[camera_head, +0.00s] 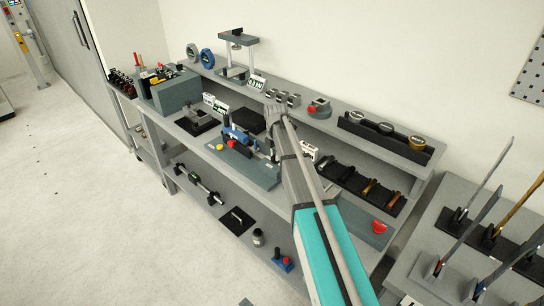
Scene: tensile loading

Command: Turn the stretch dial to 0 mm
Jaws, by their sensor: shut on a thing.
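A blue bench device (236,134) with a red knob (232,144) lies on a grey-green base plate (262,178) on the bench. My arm reaches in from the lower right, and its wrist is over the right end of this device. My gripper (270,142) points down there, shut on a part that looks like the stretch dial. The dial itself and my fingertips are mostly hidden by the wrist. A small display (220,106) with green figures stands behind the device; its reading is too small to tell. Another display (256,82) stands on the rear shelf.
A dark block (249,120) sits behind the device, close to my wrist. A black tray of samples (362,188) lies right of my arm. The rear shelf holds small fixtures and a rack of round pots (386,128). Upright rods (465,195) stand at the far right.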

